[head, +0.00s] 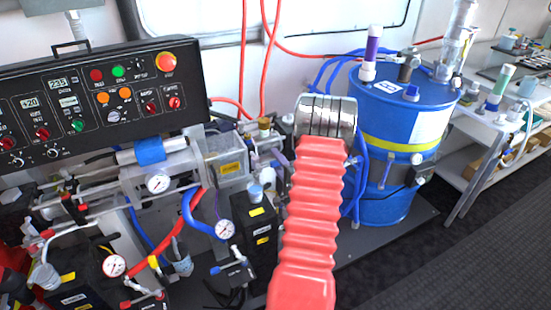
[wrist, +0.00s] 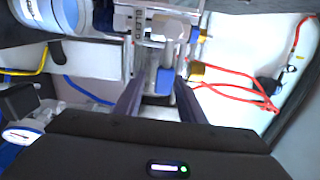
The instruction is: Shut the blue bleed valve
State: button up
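In the wrist view a small blue handle (wrist: 165,80), which looks like the bleed valve's, shows between the fingers of my gripper (wrist: 159,84). A label that seems to read "BLEED" (wrist: 138,22) stands just above it. The two dark fingers are apart, one on each side of the handle, with a visible gap on the left. I cannot tell whether the right finger touches it. In the head view my red arm sleeve and silver cuff cover most of the gripper and the valve. The handle's exact turn is unclear.
A control panel (head: 95,98) stands at the left above pumps and gauges. A blue drum (head: 395,150) stands to the right of my arm. Red hoses (wrist: 235,85) and a brass fitting (wrist: 197,72) lie right of the fingers. A gauge (wrist: 22,133) is at lower left.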

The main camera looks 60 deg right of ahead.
jog(key=v, duration=1.1)
jog(key=shift+s, duration=0.35)
jog(key=shift+a+f, duration=0.1)
jog(key=shift+a, duration=0.05)
